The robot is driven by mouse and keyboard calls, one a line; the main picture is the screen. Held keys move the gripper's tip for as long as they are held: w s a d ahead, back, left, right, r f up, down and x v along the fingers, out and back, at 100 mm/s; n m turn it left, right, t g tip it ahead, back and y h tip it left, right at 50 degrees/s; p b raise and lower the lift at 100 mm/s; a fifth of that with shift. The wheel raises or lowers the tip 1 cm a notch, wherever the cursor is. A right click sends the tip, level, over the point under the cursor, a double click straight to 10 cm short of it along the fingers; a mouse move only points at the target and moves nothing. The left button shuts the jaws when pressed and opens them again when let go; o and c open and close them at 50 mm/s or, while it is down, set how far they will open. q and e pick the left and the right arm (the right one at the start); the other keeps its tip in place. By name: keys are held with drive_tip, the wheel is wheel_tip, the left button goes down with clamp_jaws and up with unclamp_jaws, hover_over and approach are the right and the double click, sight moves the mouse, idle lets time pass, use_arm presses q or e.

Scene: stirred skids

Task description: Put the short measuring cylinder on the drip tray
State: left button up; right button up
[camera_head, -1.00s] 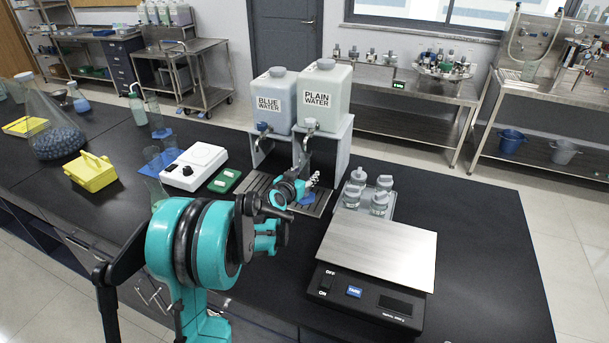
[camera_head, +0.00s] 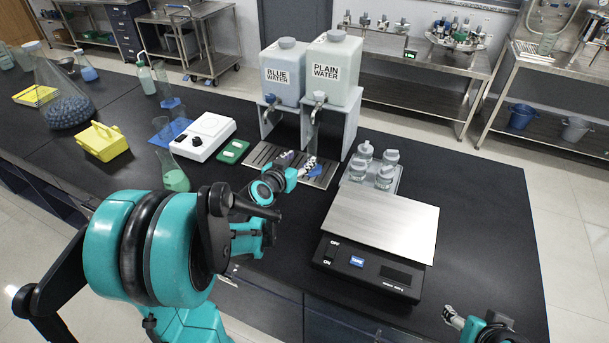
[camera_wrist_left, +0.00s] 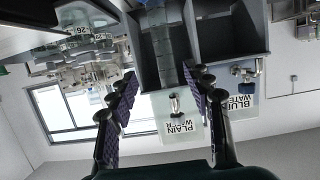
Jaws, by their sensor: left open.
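The short measuring cylinder appears as a clear, graduated body (camera_wrist_left: 165,45) in the left wrist view, upside down there, beyond and between my fingers. The clear body is hard to make out in the head view. My left gripper (camera_head: 308,165) is over the tray, in front of the water stand. In the left wrist view its fingers (camera_wrist_left: 160,95) are spread apart with nothing clamped. My right gripper (camera_head: 450,316) is at the lower right, small and empty-looking.
Blue water (camera_head: 282,75) and plain water (camera_head: 332,72) dispensers stand on a grey stand behind the tray. Capped bottles (camera_head: 365,150) and a scale (camera_head: 380,225) are to the right. A white stirrer (camera_head: 203,135) and a flask with green liquid (camera_head: 176,180) are to the left.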

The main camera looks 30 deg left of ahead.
use_arm(q)
drive_tip(key=s+d+g, duration=0.1)
drive_tip(key=s+d, duration=0.4)
drive_tip(key=s+d+g+h, duration=0.1)
drive_tip(key=s+d+g, duration=0.1)
drive_tip(key=s+d, duration=0.3)
drive_tip(key=s+d+m+g+h, duration=0.1)
drive_tip(key=s+d+g, duration=0.1)
drive_tip(key=s+d, duration=0.3)
drive_tip(key=shift+s+d+f, duration=0.1)
drive_tip(key=shift+s+d, duration=0.1)
drive_tip(key=shift+s, duration=0.35)
drive_tip(key=shift+s+d+f, duration=0.1)
drive_tip(key=shift+s+d, duration=0.05)
drive_tip(key=shift+s, duration=0.4)
drive_tip(key=s+f+g+y, duration=0.1)
drive_tip(key=s+f+g, duration=0.1)
drive_tip(key=s, duration=0.6)
